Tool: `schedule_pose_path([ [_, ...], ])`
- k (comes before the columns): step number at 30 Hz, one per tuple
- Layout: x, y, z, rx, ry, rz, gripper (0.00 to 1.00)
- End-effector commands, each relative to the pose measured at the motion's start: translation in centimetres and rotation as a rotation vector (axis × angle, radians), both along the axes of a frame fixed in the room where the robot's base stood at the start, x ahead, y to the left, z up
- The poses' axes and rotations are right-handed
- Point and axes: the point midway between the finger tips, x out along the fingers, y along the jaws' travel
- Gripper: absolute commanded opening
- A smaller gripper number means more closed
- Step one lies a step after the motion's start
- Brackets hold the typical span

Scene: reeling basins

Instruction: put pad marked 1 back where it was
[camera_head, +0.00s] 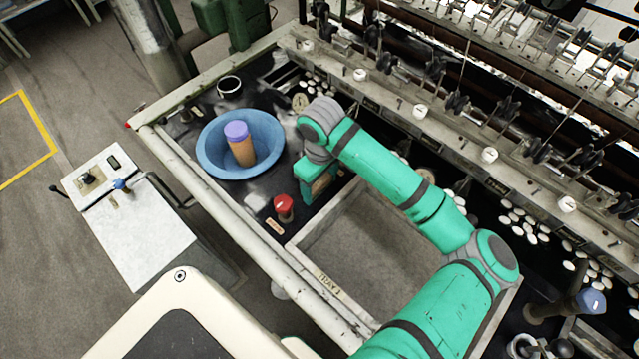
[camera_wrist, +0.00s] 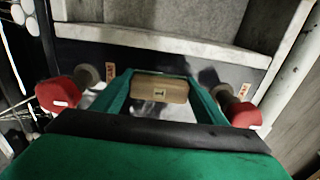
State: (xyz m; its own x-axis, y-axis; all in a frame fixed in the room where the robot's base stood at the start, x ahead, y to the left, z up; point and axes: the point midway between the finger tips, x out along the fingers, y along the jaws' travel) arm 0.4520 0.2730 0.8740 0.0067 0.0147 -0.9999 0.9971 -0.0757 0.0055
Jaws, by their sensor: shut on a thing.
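The pad marked 1 (camera_wrist: 159,91) is a tan block with a dark 1 on a small label. It sits between the two green fingers of my gripper (camera_wrist: 160,88) in the wrist view, and the gripper is shut on it. In the head view my gripper (camera_head: 318,187) hangs over the black deck, between the blue basin and the grey tray, with a brown strip of the pad (camera_head: 323,182) showing. I cannot tell whether the pad touches the deck. Its underside is hidden.
A red-topped knob (camera_head: 283,205) stands close left of my gripper; the wrist view shows red knobs on the left (camera_wrist: 60,93) and right (camera_wrist: 240,108). A blue basin (camera_head: 212,160) holds a purple-capped orange cylinder (camera_head: 240,146). The grey tray (camera_head: 375,245) looks empty.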

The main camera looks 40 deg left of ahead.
Motion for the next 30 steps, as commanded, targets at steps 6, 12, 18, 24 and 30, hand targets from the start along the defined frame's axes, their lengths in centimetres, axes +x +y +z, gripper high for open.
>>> schedule_pose_path([
  [6, -0.1, -0.3, -1.3, -0.021, 0.006, -0.009, 0.85],
  [12, -0.1, -0.3, -1.2, -0.022, 0.007, -0.008, 0.85],
  [18, -0.2, -0.3, 0.1, -0.022, 0.007, -0.006, 0.85],
  [24, -0.1, -0.1, 4.2, -0.017, 0.004, -0.003, 0.85],
  [30, -0.1, -0.1, 8.4, -0.016, 0.002, -0.002, 0.85],
])
